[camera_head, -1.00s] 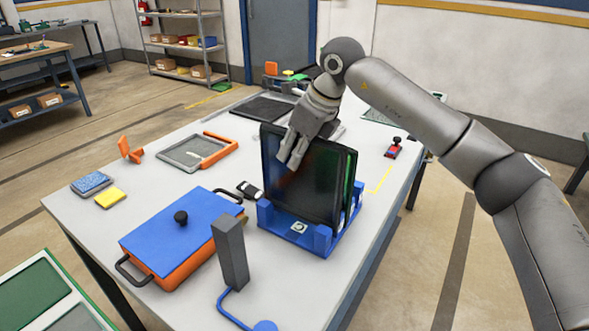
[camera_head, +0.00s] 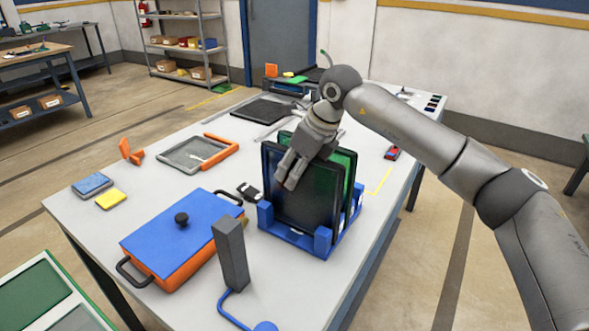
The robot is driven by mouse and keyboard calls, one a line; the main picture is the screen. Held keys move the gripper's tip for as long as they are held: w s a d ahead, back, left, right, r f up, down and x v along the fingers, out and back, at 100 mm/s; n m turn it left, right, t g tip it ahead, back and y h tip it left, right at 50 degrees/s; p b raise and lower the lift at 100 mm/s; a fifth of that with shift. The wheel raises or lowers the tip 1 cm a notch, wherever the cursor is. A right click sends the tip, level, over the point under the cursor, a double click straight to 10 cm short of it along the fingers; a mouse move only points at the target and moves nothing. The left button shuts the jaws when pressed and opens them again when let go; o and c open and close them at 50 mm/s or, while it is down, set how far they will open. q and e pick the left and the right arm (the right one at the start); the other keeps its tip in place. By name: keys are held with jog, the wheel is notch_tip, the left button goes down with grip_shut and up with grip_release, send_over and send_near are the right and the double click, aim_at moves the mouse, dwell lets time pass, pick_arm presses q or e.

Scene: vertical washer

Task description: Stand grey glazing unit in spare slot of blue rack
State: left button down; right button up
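The blue rack (camera_head: 325,240) stands on the near right part of the table. A dark-framed glazing unit (camera_head: 312,205) with a dark grey-green pane stands almost upright in its front part; I take it for the grey one. A green pane (camera_head: 346,165) stands behind it, mostly hidden. My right gripper (camera_head: 287,175) is at the upper left of the front unit, its fingers overlapping the near face. Whether they grip it is unclear. The slot under the front unit is hidden. My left gripper is out of view.
A blue-lidded orange box (camera_head: 165,245) and a grey post (camera_head: 231,255) stand left of the rack. A small black object (camera_head: 250,191) lies close to its left side. An orange-edged grey tray (camera_head: 190,153) and a dark flat panel (camera_head: 262,110) lie farther back.

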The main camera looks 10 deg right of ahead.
jog(key=v, duration=1.2)
jog(key=shift+r+b, duration=0.2)
jog(key=shift+b, duration=0.2)
